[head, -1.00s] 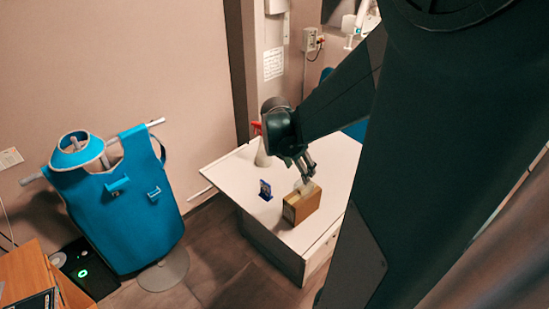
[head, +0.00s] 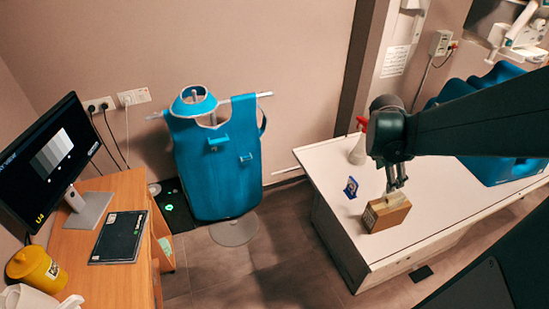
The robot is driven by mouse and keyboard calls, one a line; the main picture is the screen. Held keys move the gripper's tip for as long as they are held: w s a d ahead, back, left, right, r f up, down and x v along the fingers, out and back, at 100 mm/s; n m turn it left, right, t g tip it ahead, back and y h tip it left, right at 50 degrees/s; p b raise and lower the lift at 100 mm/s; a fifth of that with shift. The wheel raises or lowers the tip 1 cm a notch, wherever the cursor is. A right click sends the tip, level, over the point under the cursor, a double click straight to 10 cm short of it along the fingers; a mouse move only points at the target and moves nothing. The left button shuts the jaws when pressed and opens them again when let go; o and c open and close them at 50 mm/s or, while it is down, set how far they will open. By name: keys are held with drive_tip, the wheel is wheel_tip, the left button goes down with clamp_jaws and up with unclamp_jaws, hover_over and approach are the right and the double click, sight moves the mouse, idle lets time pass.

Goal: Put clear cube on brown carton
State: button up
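The brown carton (head: 386,215) stands on the white-topped table in the head view. A small pale, see-through block, which looks like the clear cube (head: 396,198), shows at the carton's top. My gripper (head: 397,187) points down right over it, with its fingertips at or just above the block. The block is too small and faint to tell whether the fingers hold it or whether it rests fully on the carton.
A small blue box (head: 351,187) and a white spray bottle with a red top (head: 358,150) stand on the white table (head: 325,165). A blue chair (head: 490,165) is behind. At left are a wooden desk (head: 120,215), a monitor (head: 50,160) and a blue apron on a stand (head: 218,165).

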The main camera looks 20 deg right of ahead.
drive_tip(key=a+r+m+t+y, duration=0.1)
drive_tip(key=a+m, duration=0.4)
drive_tip(key=a, duration=0.7)
drive_tip(key=s+a+r+m+t+y, duration=0.1)
drive_tip(key=a+r+m, duration=0.4)
drive_tip(key=a, duration=0.7)
drive_tip(key=s+a+r+m+t+y, duration=0.1)
drive_tip(key=a+m, duration=0.5)
drive_tip(key=a, duration=0.6)
drive_tip(key=shift+s+a+r+m+t+y, duration=0.35)
drive_tip(key=shift+r+t+y, duration=0.35)
drive_tip(key=shift+r+t, duration=0.8)
drive_tip(key=shift+w+f+t, duration=0.1)
drive_tip(key=shift+f+t, duration=0.2)
drive_tip(key=shift+f, duration=0.15)
